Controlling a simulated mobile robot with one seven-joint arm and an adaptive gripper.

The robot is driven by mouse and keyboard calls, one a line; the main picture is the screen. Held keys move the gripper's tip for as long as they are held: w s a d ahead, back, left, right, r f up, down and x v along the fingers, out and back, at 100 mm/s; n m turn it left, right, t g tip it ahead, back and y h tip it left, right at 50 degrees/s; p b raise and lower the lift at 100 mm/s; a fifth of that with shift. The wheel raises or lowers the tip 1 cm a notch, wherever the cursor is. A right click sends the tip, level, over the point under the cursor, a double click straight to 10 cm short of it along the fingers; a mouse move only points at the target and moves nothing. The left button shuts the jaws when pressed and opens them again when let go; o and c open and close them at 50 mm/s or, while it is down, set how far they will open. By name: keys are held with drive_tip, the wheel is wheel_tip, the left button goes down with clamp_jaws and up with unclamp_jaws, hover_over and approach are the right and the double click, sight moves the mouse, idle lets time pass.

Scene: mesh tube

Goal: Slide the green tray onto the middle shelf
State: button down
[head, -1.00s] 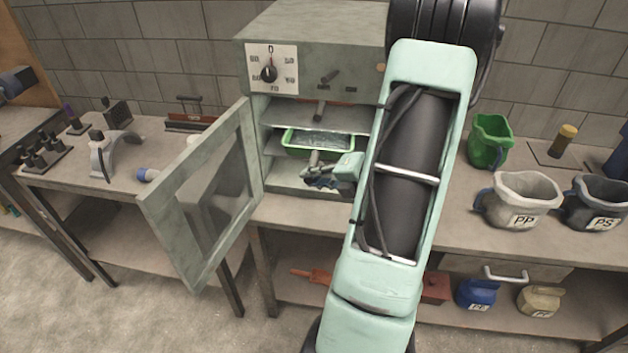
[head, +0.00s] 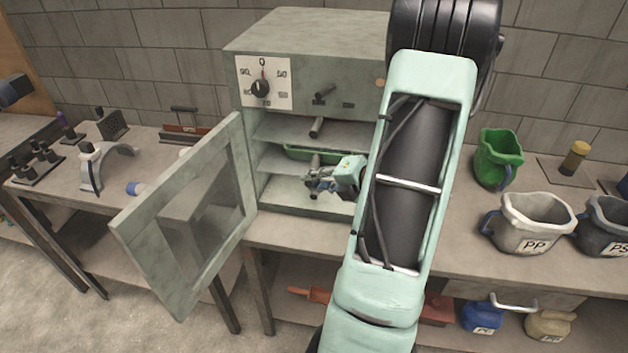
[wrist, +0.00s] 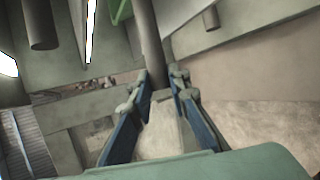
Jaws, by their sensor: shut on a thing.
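The green tray (head: 297,154) is inside the open grey oven at the middle shelf (head: 272,163). Only its front rim shows in the head view. A small green part of it (wrist: 120,9) shows at the top of the wrist view. My gripper (head: 318,177) is in front of the tray, within the oven opening. In the wrist view my gripper (wrist: 153,88) has its two blue fingers on either side of a grey cylindrical handle (wrist: 148,45), and it is shut on it. The tray's inside and back are hidden.
The oven door (head: 190,215) stands open to the left. An upper shelf (head: 290,130) with a handle is above the tray, and the oven floor (head: 300,197) below is bare. A green jug (head: 497,158) and a white PP jug (head: 527,222) stand to the right.

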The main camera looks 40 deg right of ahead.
drive_tip(key=shift+a, duration=0.15)
drive_tip(key=c, duration=1.7)
unclamp_jaws()
drive_tip(key=shift+c, duration=0.2)
drive_tip(key=shift+f, duration=0.1)
drive_tip(key=o, duration=0.6)
drive_tip(key=shift+o, duration=0.2)
wheel_tip(320, 180, up, 3)
drive_tip(key=p, duration=0.3)
